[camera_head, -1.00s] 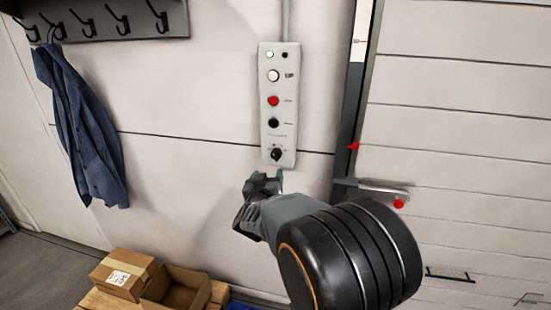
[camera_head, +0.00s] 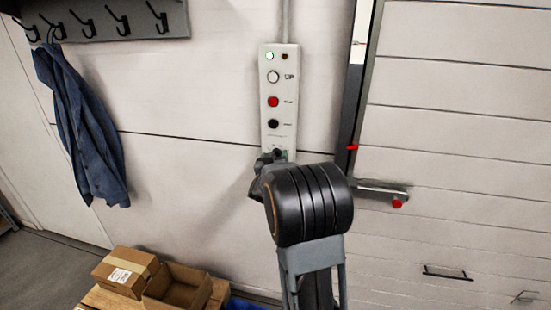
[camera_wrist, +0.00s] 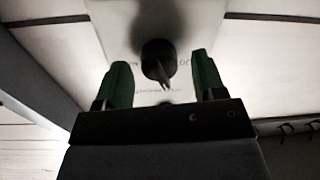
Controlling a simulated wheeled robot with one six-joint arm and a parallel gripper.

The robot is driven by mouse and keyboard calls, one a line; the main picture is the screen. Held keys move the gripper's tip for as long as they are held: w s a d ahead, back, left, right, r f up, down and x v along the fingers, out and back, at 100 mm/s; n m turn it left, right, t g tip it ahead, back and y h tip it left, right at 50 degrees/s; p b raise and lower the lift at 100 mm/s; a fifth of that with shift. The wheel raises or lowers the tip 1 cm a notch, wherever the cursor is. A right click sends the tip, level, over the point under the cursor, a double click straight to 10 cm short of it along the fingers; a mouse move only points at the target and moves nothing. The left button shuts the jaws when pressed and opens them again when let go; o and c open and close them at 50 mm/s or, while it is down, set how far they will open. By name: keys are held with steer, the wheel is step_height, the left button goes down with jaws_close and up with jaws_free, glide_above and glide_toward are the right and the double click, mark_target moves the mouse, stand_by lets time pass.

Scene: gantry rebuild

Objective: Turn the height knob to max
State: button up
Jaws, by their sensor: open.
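The black height knob (camera_wrist: 158,60) is at the bottom of a pale control panel (camera_head: 280,85) on the wall. In the wrist view it stands between the two green-padded fingers of my gripper (camera_wrist: 162,80), with a gap on each side. The gripper is open, and its fingertips reach about level with the knob. In the head view my gripper (camera_head: 270,156) is at the panel's lower end, and it and my wrist hide most of the knob. The knob's pointer setting cannot be read clearly.
A door with a red-tipped handle (camera_head: 385,190) is right. A blue jacket (camera_head: 85,130) hangs left, above cardboard boxes (camera_head: 125,272).

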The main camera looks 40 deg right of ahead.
steer(key=c, duration=0.9)
steer(key=shift+c, duration=0.2)
steer(key=shift+f+b, duration=0.1)
steer(key=shift+b, duration=0.25)
steer(key=shift+m+h+b, duration=0.5)
steer(key=shift+m+b, duration=8.05)
steer(key=shift+m, duration=0.65)
steer(key=o, duration=0.9)
